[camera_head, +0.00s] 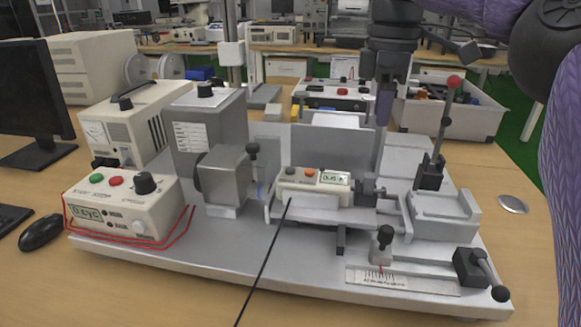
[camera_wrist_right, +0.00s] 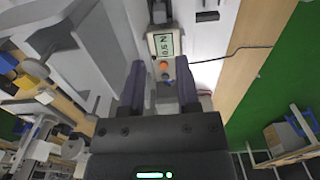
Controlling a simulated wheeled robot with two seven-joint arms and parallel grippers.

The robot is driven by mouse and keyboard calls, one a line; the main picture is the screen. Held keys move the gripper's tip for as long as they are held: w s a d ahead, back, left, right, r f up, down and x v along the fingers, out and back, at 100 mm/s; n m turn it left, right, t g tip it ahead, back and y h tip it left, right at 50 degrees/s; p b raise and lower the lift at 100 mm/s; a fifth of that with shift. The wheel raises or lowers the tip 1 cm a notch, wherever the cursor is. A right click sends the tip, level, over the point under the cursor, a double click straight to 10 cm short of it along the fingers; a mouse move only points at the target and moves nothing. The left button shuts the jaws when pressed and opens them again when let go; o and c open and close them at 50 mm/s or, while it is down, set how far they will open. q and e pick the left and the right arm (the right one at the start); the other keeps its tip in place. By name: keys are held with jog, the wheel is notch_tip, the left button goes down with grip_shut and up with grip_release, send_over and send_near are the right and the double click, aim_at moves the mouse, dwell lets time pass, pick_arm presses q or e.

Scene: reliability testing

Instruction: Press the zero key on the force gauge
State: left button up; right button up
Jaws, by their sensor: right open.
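The force gauge (camera_head: 315,188) is a small cream box lying in the metal test stand (camera_head: 420,262), with a display (camera_head: 335,178), an orange key (camera_head: 309,172) and a dark key (camera_head: 291,170) on top. My right gripper (camera_head: 384,112) points down, above and to the right of the gauge, apart from it. In the right wrist view the gripper (camera_wrist_right: 160,72) is open and empty. The gauge's display (camera_wrist_right: 164,44), orange key (camera_wrist_right: 163,65) and dark key (camera_wrist_right: 166,76) show beyond and between its fingers. Key labels are too small to read. My left gripper is out of view.
A control box (camera_head: 122,203) with green and red buttons stands at the stand's left. A lever with a red knob (camera_head: 454,82) rises at the right, near my arm. A black cable (camera_head: 264,262) runs forward from the gauge. A grey bin (camera_head: 455,118) stands behind.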

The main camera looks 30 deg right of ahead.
grip_shut()
dwell(0.6)
dwell(0.8)
